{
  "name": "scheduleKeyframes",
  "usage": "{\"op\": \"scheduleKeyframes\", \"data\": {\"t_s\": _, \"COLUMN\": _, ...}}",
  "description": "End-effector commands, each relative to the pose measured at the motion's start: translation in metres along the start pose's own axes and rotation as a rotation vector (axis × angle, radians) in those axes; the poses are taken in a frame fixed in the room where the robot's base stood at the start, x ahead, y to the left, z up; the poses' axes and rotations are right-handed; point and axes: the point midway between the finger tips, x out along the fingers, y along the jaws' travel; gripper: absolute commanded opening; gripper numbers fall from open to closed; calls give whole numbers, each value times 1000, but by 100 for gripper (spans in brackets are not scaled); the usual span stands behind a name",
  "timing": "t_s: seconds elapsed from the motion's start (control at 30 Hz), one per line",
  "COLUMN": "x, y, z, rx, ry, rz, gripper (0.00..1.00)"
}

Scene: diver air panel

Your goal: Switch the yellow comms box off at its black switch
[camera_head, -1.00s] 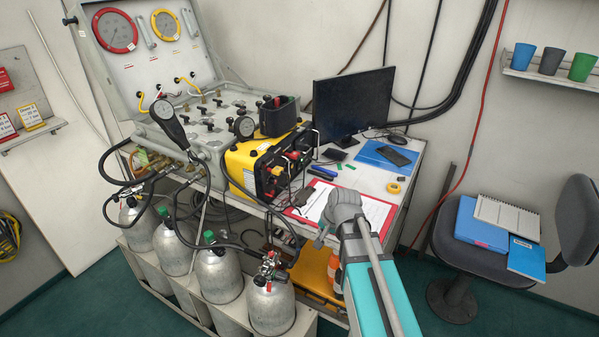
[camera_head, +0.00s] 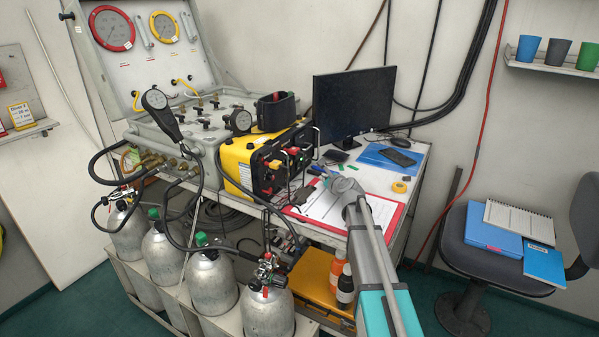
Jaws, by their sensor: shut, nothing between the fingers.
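The yellow comms box (camera_head: 238,163) stands on the bench right of the grey air panel. Its black front faces right, with red and yellow fittings and pale handles. The black switch is too small to tell apart there, so its position is unclear. My arm reaches in from the lower right. Its end, with my gripper (camera_head: 326,181), is over the bench just right of the box front, apart from it as far as I can tell. The gripper is shut and holds nothing; its fingers are small and hard to make out.
A red clipboard (camera_head: 386,222) with paper lies under my arm. A monitor (camera_head: 352,98) stands behind, with a blue folder (camera_head: 374,157) and phone (camera_head: 398,157) beside it. A black cable runs below the box. Gas cylinders (camera_head: 212,278) stand in front; a chair is at right.

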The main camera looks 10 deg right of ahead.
Motion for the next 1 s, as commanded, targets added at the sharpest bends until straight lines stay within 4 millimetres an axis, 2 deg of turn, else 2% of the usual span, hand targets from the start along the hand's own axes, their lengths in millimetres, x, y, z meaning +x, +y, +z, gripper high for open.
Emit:
{"op": "scheduleKeyframes", "data": {"t_s": 0.03, "x": 8, "y": -6, "z": -6, "rx": 53, "ry": -9, "rz": -26, "gripper": 0}}
{"op": "scheduleKeyframes", "data": {"t_s": 0.1, "x": 13, "y": -13, "z": -8, "rx": 114, "ry": -19, "rz": -55, "gripper": 0}}
{"op": "scheduleKeyframes", "data": {"t_s": 0.3, "x": 17, "y": -23, "z": -10, "rx": 196, "ry": -34, "rz": -91, "gripper": 0}}
{"op": "scheduleKeyframes", "data": {"t_s": 0.73, "x": 17, "y": -23, "z": -9, "rx": 197, "ry": -34, "rz": -91, "gripper": 0}}
{"op": "scheduleKeyframes", "data": {"t_s": 1.0, "x": 26, "y": -20, "z": -1, "rx": 196, "ry": -34, "rz": -91, "gripper": 0}}
